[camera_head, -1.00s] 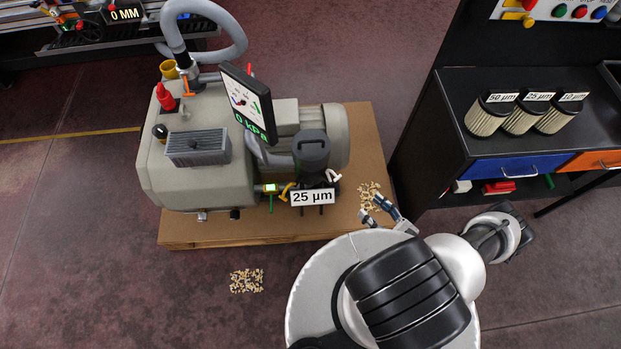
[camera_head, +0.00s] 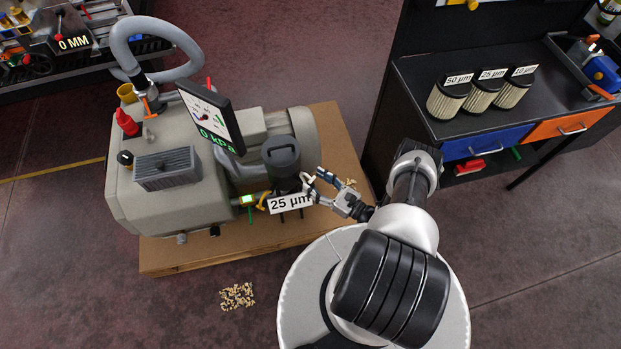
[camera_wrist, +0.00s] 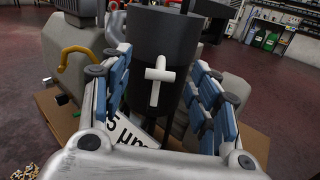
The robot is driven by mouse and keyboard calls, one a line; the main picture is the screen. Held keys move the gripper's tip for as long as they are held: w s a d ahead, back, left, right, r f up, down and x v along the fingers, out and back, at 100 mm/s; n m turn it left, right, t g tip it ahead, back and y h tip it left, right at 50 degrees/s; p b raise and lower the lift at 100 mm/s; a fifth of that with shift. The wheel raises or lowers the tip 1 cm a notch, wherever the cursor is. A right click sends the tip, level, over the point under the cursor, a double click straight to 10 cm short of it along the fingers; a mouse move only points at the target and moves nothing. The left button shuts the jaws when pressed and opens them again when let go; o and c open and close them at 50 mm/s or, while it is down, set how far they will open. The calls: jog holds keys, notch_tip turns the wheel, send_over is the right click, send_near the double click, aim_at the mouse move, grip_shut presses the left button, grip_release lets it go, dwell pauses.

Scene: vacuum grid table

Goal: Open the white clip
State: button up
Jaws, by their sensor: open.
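The white clip (camera_wrist: 157,78) is a small cross-shaped piece on the side of the dark filter housing (camera_wrist: 150,40), seen in the wrist view. In the head view the housing (camera_head: 281,160) stands at the front of the pump, and the clip (camera_head: 308,180) shows small on its right side. My gripper (camera_head: 317,184) is open, its fingertips by the clip. In the wrist view the blue-padded fingers of my gripper (camera_wrist: 160,95) stand on either side of the clip, with a gap to it on both sides. I cannot tell whether the fingertips touch the housing.
The 25 µm label (camera_head: 290,203) hangs below the housing, partly hidden by a finger in the wrist view. A yellow-handled valve (camera_head: 262,201) is left of it. The pump (camera_head: 190,185) stands on a brown pallet (camera_head: 190,258). Several filters (camera_head: 483,93) stand on the right bench.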

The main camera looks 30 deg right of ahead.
jog(key=shift+x, duration=1.35)
jog(key=shift+c, duration=0.2)
grip_shut()
